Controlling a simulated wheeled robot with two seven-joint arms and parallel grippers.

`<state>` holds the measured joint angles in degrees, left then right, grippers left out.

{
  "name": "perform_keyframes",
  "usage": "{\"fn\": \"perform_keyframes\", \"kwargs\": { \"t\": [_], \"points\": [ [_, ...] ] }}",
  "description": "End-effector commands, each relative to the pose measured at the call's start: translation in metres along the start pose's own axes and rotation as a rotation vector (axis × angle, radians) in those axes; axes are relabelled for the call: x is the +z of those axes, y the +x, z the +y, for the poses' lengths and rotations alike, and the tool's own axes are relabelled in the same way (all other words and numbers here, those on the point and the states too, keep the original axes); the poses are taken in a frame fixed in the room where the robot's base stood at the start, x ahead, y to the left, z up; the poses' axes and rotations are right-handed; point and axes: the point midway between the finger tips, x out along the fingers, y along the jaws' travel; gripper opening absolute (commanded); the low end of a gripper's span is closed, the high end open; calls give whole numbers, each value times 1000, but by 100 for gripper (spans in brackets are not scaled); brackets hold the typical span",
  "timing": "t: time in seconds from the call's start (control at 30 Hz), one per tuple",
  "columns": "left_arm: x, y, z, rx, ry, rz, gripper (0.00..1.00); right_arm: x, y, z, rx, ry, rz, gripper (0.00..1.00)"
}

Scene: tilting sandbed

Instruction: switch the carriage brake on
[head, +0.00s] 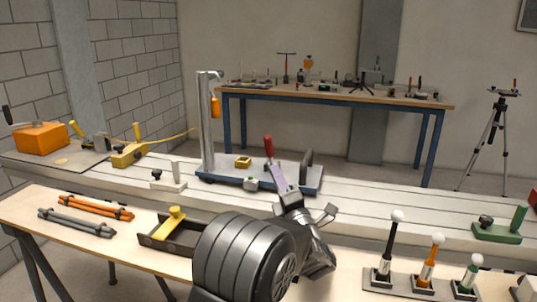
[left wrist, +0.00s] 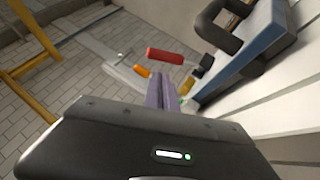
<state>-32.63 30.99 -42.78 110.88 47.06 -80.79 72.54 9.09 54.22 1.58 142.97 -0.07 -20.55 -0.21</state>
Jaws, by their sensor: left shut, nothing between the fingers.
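The carriage (head: 225,178) is a blue-grey plate on the pale slotted bed, with a tall column at its left end. A red-handled lever (head: 268,146) stands nearly upright on it; I cannot tell for certain that this is the brake. The red handle also shows in the left wrist view (left wrist: 165,56), just beyond the fingertips. My left gripper (head: 277,174) is shut and empty, with its purple-grey fingers near the lever's lower part. In the left wrist view, the fingers (left wrist: 161,90) show a gap to the red handle. My right gripper is not in view.
A black loop handle (head: 306,165) stands at the carriage's right end, close to my left fingers. A white block (head: 251,184) and a yellow block (head: 243,162) are on the carriage. Ball-topped levers (head: 396,216) stand at front right.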

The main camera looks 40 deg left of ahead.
Motion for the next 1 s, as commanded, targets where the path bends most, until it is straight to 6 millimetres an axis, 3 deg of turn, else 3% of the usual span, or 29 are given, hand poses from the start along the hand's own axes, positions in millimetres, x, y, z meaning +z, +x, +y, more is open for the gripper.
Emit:
{"fn": "perform_keyframes", "kwargs": {
  "t": [0.3, 0.43, 1.0],
  "points": [
    [-1, 52, 4, 1, 3, 4, 0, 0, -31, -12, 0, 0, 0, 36],
    [1, 64, 1, 1, 0, 0, 0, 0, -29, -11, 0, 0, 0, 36],
    [1, 72, 2, -9, 6, 0, 0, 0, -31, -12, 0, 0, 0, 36]
  ]
}}
